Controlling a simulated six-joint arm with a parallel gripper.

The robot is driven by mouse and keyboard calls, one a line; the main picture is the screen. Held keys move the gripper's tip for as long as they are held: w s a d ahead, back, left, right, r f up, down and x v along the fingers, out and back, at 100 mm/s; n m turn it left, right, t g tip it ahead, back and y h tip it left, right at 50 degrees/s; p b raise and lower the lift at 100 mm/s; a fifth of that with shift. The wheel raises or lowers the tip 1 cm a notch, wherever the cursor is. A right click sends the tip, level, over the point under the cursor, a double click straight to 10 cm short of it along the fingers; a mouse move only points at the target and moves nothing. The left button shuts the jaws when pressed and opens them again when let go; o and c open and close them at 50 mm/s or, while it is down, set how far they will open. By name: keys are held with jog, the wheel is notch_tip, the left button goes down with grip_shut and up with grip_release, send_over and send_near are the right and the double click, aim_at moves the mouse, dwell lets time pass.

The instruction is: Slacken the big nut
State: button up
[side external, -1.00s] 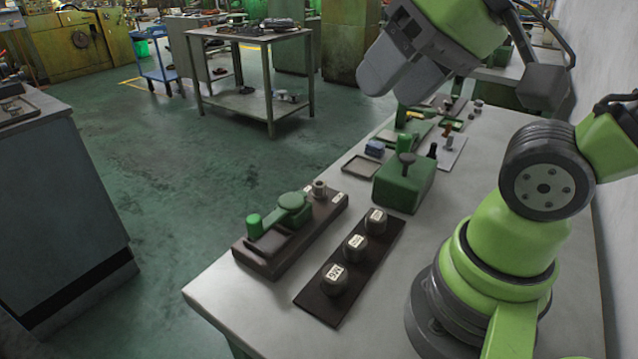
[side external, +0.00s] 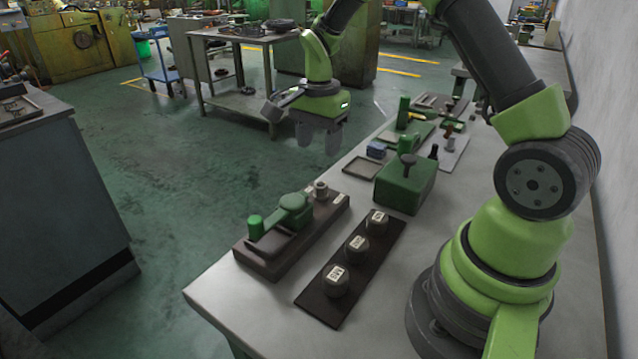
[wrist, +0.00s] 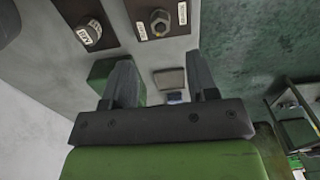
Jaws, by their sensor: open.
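A grey hex nut on a threaded stud (side external: 320,188) stands at the far end of a dark base plate (side external: 268,262) on the bench. The nut also shows in the wrist view (wrist: 160,22), with small white labels beside it. A green lever with a round head and an upright green handle (side external: 285,212) lies along the same plate. I cannot tell whether another nut sits under the lever's head. My gripper (side external: 319,142) hangs fingers down, open and empty, above and beyond the plate's far end. Its two fingers show apart in the wrist view (wrist: 162,78).
A dark strip (side external: 318,305) carries three labelled round sockets (side external: 356,245) beside the plate. A green box with a dark knob (side external: 404,185), a shallow tray (side external: 362,167) and a blue block (side external: 375,148) stand behind. The near bench corner is clear.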

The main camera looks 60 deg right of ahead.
aim_at(319, 186)
notch_tip(319, 186, down, 10)
dwell(0.5)
jog(key=c, duration=0.9)
